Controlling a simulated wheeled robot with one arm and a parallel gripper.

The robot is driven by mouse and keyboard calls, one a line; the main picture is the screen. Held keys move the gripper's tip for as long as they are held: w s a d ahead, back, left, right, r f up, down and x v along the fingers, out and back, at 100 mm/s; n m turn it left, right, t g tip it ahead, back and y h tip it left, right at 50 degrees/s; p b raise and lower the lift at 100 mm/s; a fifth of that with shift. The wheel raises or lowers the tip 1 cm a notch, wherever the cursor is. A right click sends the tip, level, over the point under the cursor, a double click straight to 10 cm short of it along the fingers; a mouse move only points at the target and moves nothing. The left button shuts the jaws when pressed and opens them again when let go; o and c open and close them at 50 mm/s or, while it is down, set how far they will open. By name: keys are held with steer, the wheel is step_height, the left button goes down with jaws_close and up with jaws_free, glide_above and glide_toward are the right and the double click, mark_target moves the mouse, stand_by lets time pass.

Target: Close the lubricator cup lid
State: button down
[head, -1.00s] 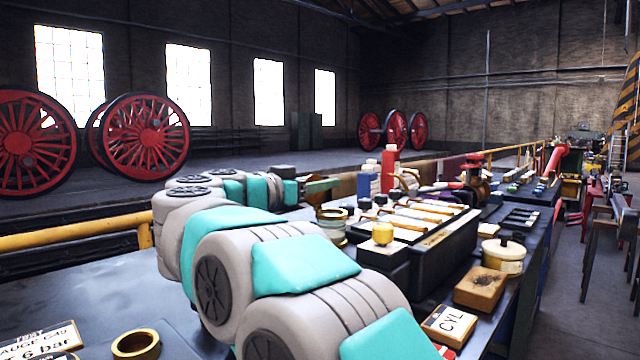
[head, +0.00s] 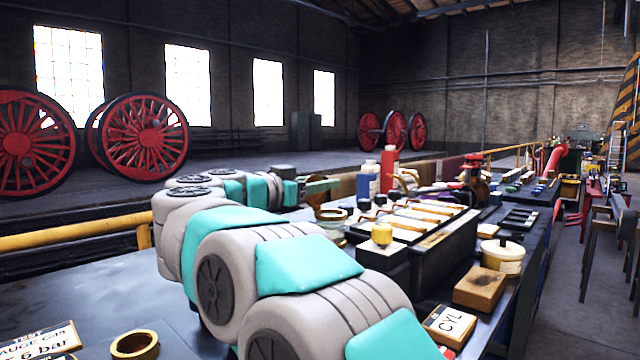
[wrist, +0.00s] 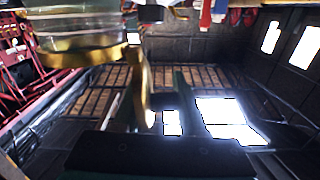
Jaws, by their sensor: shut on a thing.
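The lubricator cup (head: 331,215), glass with a brass rim, stands on the bench just beyond my arm in the head view. In the wrist view the glass cup (wrist: 80,32) with its brass ring fills the upper left. A brass piece, seen almost edge-on, stands upright beside the cup and looks like its lid (wrist: 142,88). My gripper (head: 322,186) is just above and behind the cup's rim and is shut on this lid. The lid's hinge and the exact contact with the fingers cannot be made out.
A black box (head: 432,243) with brass-coloured parts stands right of the cup, with a yellow-capped item (head: 381,235) in front. Red (head: 389,165) and blue (head: 367,184) bottles stand behind. A brass ring (head: 134,345) lies at front left. The bench's left part is mostly clear.

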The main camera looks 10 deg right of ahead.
steer(key=shift+s+d+r+m+b, duration=0.2)
steer(key=shift+s+m, duration=0.1)
steer(key=shift+m, duration=0.6)
steer(key=shift+s+d+r+m+b, duration=0.15)
steer(key=shift+s+m, duration=0.15)
steer(key=shift+m, duration=0.6)
stand_by(0.4)
steer(key=shift+s+d+f+m, duration=0.1)
steer(key=shift+s+m, duration=0.05)
steer(key=shift+m, duration=0.25)
steer(key=shift+s+d+m+b, duration=0.2)
steer(key=shift+s+m+b, duration=0.15)
steer(key=shift+m+b, duration=0.55)
steer(key=shift+s+d+f+m+b, duration=0.15)
steer(key=shift+s+m+b, duration=0.1)
steer(key=shift+m, duration=0.3)
steer(key=shift+s+d+m+b, duration=0.1)
steer(key=shift+m+b, duration=0.1)
steer(key=shift+m, duration=0.35)
steer(key=shift+s+d+f+m+b, duration=0.2)
steer(key=shift+s+m+b, duration=0.15)
steer(key=shift+m+b, duration=0.55)
steer(key=shift+s+d+f+m+b, duration=0.2)
steer(key=shift+m+b, duration=0.45)
steer(key=shift+m, duration=0.2)
steer(key=shift+s+d+f+m+b, duration=0.15)
steer(key=shift+s+m+b, duration=0.05)
steer(key=shift+m+b, duration=0.55)
stand_by(0.9)
